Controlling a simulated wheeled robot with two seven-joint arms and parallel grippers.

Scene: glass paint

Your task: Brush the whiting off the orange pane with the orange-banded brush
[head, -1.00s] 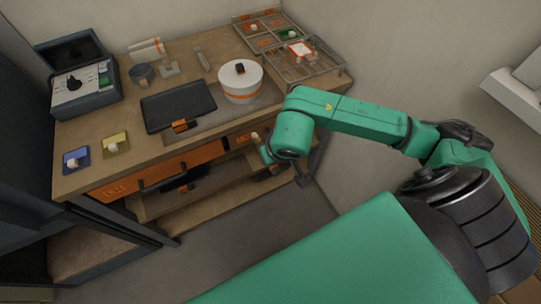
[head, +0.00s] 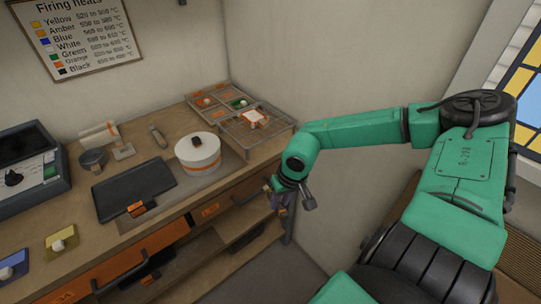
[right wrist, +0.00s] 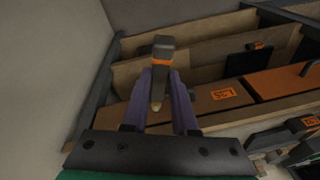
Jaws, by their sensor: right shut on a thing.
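The orange pane (head: 253,118) lies on the wire rack at the back right of the bench, with a white layer over its middle. My right gripper (right wrist: 160,95) is shut on the orange-banded brush (right wrist: 161,66), which has a dark end, an orange band and a pale tip. In the head view my right gripper (head: 283,193) hangs off the bench's right front corner, below and apart from the pane; the brush is hard to make out there. My left gripper is not in view.
A divided tray (head: 220,96) stands behind the wire rack (head: 275,132). A white pot (head: 198,158) with an orange stripe and a dark tray (head: 133,189) stand left of the rack. Yellow (head: 61,243) and blue (head: 14,266) panes lie at the front left. A wall rises right of the bench.

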